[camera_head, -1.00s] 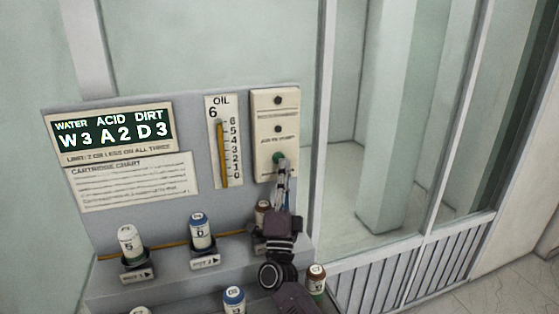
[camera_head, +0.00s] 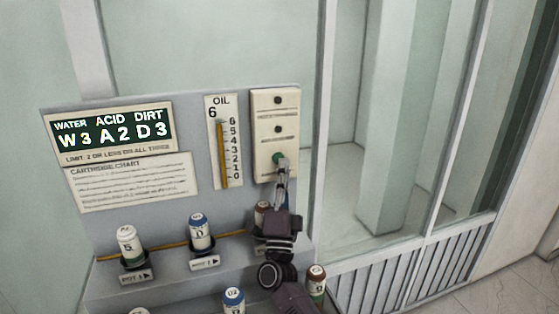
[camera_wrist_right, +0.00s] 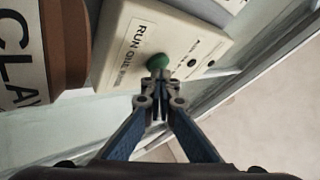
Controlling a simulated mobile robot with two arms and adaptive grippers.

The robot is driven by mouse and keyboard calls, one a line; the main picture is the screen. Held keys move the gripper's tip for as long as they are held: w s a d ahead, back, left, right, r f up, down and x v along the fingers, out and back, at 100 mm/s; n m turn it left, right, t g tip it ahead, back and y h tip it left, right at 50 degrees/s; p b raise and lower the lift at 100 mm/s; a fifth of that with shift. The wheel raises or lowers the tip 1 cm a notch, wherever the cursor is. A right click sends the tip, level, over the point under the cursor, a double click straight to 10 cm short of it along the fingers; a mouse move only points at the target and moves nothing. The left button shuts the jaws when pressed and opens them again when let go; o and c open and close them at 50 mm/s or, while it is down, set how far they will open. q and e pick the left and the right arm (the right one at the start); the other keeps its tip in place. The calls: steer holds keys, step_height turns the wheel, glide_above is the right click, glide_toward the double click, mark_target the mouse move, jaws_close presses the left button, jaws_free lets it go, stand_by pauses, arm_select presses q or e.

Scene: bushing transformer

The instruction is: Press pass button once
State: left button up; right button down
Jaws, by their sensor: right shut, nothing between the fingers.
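A cream panel (camera_head: 275,105) on the right of the grey board carries a green button (camera_head: 279,158) at its lower part. In the right wrist view the green button (camera_wrist_right: 157,62) sits beside a label whose readable part says "RUN ONE". My right gripper (camera_head: 282,164) is shut and empty, with its fingertips at the green button. In the right wrist view the tips (camera_wrist_right: 158,76) overlap the button's edge; I cannot tell whether it is pressed in. My left gripper is not in view.
A display (camera_head: 112,133) reads W3 A2 D3, and an oil gauge (camera_head: 222,145) stands left of the panel. Several cartridges, such as a green-banded one (camera_head: 130,242) and a blue-capped one (camera_head: 199,230), stand below. A large brown-rimmed cartridge (camera_wrist_right: 67,40) is close left in the wrist view.

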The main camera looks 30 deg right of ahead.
steer(key=shift+a, duration=0.1)
steer(key=s+p, duration=0.1)
steer(key=s, duration=0.2)
steer(key=s+a+p, duration=0.1)
steer(key=s, duration=0.1)
steer(key=shift+s+a+f, duration=0.1)
steer(key=shift+s+a, duration=0.1)
steer(key=shift+s, duration=0.2)
stand_by(0.7)
